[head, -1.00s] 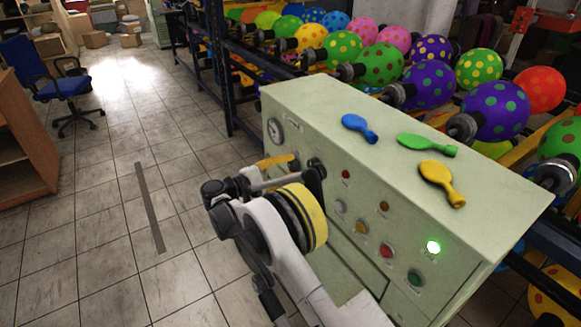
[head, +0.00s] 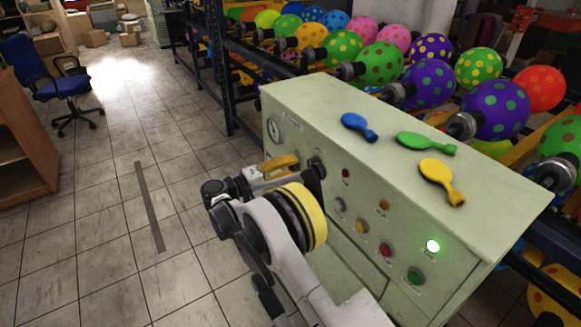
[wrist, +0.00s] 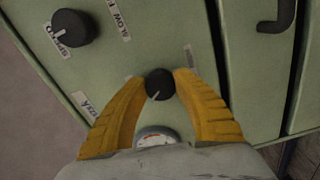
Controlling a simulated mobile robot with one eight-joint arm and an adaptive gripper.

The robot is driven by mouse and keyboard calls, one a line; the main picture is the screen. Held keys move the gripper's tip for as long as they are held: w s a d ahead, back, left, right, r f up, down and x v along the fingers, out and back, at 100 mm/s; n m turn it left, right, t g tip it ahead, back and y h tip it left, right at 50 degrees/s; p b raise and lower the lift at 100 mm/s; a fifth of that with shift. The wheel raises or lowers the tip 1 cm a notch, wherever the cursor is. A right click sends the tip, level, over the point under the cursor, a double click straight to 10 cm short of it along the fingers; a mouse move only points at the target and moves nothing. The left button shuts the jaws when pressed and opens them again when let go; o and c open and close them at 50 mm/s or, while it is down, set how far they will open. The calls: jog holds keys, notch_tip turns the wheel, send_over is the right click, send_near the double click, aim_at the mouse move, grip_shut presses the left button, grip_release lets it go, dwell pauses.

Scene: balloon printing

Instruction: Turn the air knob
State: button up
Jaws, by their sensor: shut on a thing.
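A small black knob (wrist: 159,84) with a light pointer line sits on the pale green panel in the wrist view, just above a round gauge. A label near it is too small to read. My gripper (wrist: 161,80) has its two yellow ribbed fingers on either side of this knob, shut on it. In the head view, my gripper (head: 281,163) is at the front of the green control cabinet (head: 470,190). The knob between the fingers is hidden there.
A larger black knob (wrist: 74,28) labelled speed is at upper left. The gauge (head: 275,130) is at the cabinet's left end. Blue (head: 358,126), green (head: 427,143) and yellow (head: 441,181) balloons lie on top. A green lamp (head: 432,246) glows. Open floor lies left.

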dwell(0.5)
jog(key=o, duration=1.2)
jog(key=shift+d, duration=0.1)
jog(key=v, duration=1.2)
